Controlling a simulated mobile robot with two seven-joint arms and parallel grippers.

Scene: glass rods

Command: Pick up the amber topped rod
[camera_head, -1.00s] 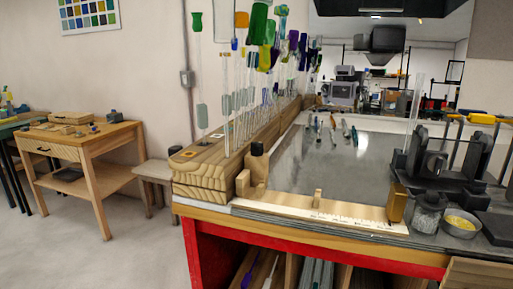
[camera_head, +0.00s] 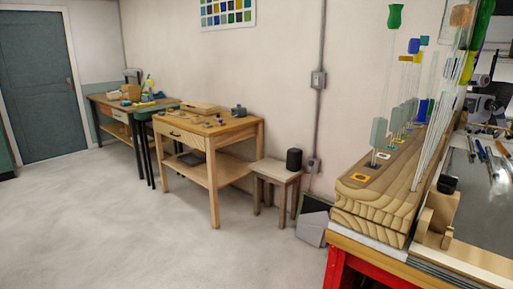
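Glass rods with coloured tops stand upright in a long wooden block (camera_head: 375,205) at the right. One rod has an orange-amber top (camera_head: 460,16) near the upper right edge; its thin clear stem runs down towards the block among other stems, and I cannot tell which hole it stands in. A smaller orange top (camera_head: 411,58) shows further left. A green top (camera_head: 395,16) and a blue top (camera_head: 414,46) are close by. Neither of my grippers is in view.
The block sits on a red-framed workbench (camera_head: 345,245). A small stool (camera_head: 277,172) with a dark cylinder (camera_head: 294,160) stands left of it. A wooden table (camera_head: 211,128) and another bench stand along the wall. The floor at the left is clear.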

